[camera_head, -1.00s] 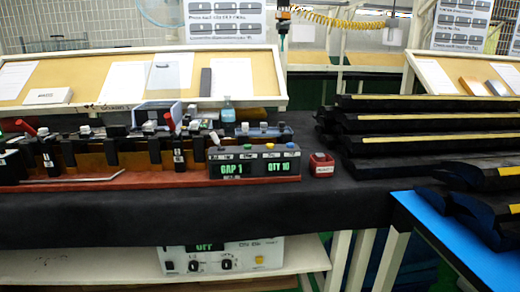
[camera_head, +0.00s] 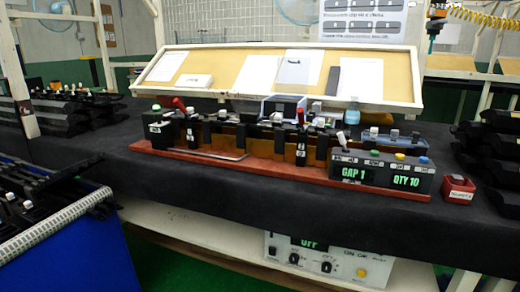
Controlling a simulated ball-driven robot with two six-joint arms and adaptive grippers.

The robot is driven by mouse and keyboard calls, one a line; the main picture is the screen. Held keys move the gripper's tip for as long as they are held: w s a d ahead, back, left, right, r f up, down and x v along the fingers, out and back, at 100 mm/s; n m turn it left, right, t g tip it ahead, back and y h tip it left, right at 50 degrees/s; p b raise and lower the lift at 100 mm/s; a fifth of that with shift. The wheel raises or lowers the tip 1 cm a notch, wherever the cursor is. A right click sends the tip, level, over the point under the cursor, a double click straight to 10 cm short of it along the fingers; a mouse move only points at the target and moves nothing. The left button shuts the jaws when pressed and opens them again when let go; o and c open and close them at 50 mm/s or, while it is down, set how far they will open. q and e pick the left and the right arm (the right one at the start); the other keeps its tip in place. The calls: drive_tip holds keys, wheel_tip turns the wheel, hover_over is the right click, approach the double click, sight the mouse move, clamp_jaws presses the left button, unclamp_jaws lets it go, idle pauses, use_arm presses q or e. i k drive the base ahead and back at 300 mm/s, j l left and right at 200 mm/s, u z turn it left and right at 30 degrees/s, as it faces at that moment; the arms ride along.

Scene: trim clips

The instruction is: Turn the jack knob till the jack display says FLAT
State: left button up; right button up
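A white control box (camera_head: 345,262) sits on the shelf under the bench. Its dark display (camera_head: 309,243) shows green letters that look like OFF, partly cut by the bench edge. Two dark knobs, a left one (camera_head: 294,258) and a right one (camera_head: 326,268), and a yellow button (camera_head: 362,273) are on its front. On the bench, a fixture with a red base (camera_head: 290,178) carries a panel with two green displays, GAP 1 (camera_head: 354,174) and QTY 10 (camera_head: 406,182). I cannot read which knob or display belongs to the jack. Neither gripper is in view.
A small red box (camera_head: 458,188) stands right of the fixture. Black trim stacks lie at the right edge (camera_head: 490,150) and back left (camera_head: 80,112). A blue rack (camera_head: 75,250) stands at lower left. Green floor (camera_head: 190,265) shows in front of the bench.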

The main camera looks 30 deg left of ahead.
sight(158, 116)
drive_tip(key=u, duration=1.7)
